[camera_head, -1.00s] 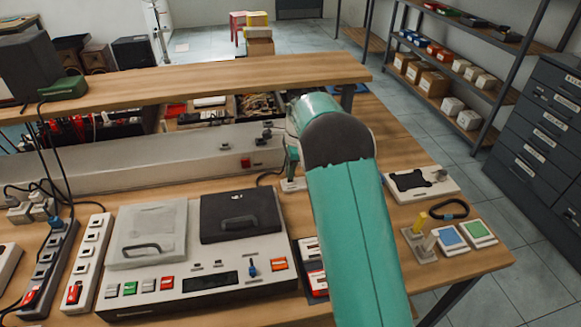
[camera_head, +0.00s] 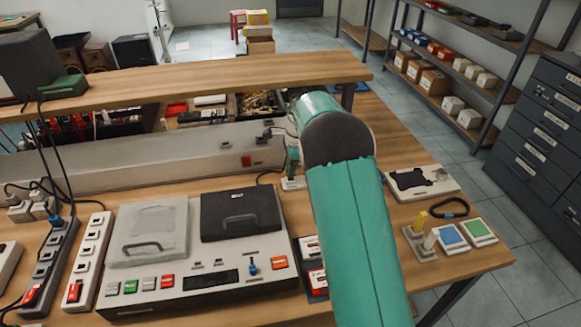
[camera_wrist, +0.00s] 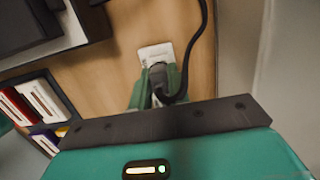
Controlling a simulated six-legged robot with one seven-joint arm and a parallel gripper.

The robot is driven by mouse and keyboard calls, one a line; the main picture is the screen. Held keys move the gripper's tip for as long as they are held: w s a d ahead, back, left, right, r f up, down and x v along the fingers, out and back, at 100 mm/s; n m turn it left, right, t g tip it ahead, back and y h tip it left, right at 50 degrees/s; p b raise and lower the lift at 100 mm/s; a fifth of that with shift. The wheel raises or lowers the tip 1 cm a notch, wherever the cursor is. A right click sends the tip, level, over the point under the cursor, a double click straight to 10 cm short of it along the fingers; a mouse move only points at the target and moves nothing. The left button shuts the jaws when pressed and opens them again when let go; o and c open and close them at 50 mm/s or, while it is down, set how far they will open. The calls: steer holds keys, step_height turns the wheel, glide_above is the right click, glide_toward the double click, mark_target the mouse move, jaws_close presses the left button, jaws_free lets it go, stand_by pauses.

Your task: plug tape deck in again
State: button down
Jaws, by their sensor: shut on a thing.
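The tape deck (camera_head: 215,285) lies on the wooden bench in the head view, a grey unit with a light lid, a dark lid and coloured buttons. My gripper (camera_head: 291,165) points down behind the deck's right back corner, partly hidden by my arm. In the wrist view my gripper (camera_wrist: 156,92) has its green fingers shut on a dark plug (camera_wrist: 158,74). A black cable (camera_wrist: 196,50) loops from the plug. The plug is at a small white plate (camera_wrist: 154,52) on the bench; I cannot tell whether they touch.
A white power strip (camera_head: 90,262) and a grey one (camera_head: 50,262) with plugs and red switches lie left of the deck. Cassettes (camera_head: 314,262) lie at its right. A raised shelf (camera_head: 220,80) spans the back. Coloured blocks (camera_head: 450,238) stand at the bench's right end.

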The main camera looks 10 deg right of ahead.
steer(key=shift+f, duration=0.8)
stand_by(2.4)
steer(key=c, duration=1.3)
jaws_free()
steer(key=shift+o, duration=0.2)
steer(key=shift+r, duration=0.1)
step_height(320, 180, up, 18)
steer(key=d, duration=0.2)
steer(key=shift+r, duration=0.25)
